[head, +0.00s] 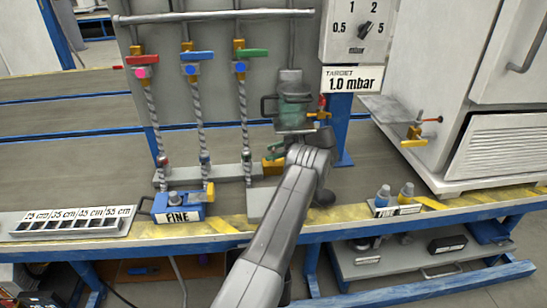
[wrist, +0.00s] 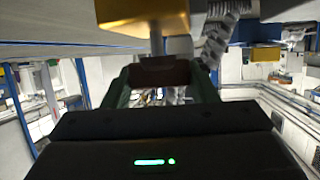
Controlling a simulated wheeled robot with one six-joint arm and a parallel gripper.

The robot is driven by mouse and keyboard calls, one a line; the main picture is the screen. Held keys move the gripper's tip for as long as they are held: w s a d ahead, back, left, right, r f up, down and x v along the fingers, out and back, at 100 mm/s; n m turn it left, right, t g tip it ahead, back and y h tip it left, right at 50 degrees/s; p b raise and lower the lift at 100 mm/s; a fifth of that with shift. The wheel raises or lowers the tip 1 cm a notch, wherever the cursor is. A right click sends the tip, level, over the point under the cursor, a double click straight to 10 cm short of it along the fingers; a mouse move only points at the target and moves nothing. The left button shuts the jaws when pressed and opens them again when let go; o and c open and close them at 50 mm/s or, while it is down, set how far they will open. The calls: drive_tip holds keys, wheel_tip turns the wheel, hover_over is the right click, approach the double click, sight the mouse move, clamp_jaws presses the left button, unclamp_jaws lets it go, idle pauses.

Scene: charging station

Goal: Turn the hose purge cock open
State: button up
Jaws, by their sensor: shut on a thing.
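The hose purge cock shows in the head view as a brass block (head: 272,166) low by the foot of the green-valve hose. My gripper (head: 275,151) is just above the brass block in the head view, partly hidden by my arm. In the wrist view my gripper (wrist: 162,80) has its green fingers closed on the dark handle. The handle's exact angle cannot be told.
A braided hose (head: 246,150) hangs just left of my gripper. A green vessel (head: 295,108) stands directly above it. The bench front (head: 330,218) is fairly clear.

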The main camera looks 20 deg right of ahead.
drive_tip(key=shift+n+g+y+b, duration=0.3)
drive_tip(key=shift+n+g+b, duration=0.2)
drive_tip(key=shift+b, duration=0.2)
drive_tip(key=o, duration=1)
drive_tip(key=shift+r+m+t+p, duration=0.3)
drive_tip(key=shift+m+t+p, duration=0.45)
drive_tip(key=shift+p, duration=0.85)
drive_tip(key=m+t+h+p, duration=0.2)
drive_tip(key=m+t+p, duration=0.1)
drive_tip(key=p, duration=0.1)
drive_tip(key=shift+a+h, duration=0.1)
drive_tip(key=shift+h, duration=0.3)
drive_tip(key=shift+f+m+t+h+p, duration=0.15)
drive_tip(key=shift+m+t+h+p, duration=0.55)
drive_tip(key=shift+m+h, duration=0.25)
drive_tip(key=shift+f+m+t+h+b, duration=0.15)
drive_tip(key=shift+m+t+h+b, duration=0.25)
drive_tip(key=shift+m+t+h, duration=0.45)
drive_tip(key=m+h+b, duration=0.2)
drive_tip(key=b, duration=0.1)
drive_tip(key=m+h+b, duration=0.2)
drive_tip(key=shift+f+t, duration=0.25)
drive_tip(key=shift+t, duration=0.15)
drive_tip(key=m+h+b, duration=0.1)
drive_tip(key=h+b, duration=0.1)
drive_tip(key=b, duration=0.2)
drive_tip(key=shift+m, duration=0.25)
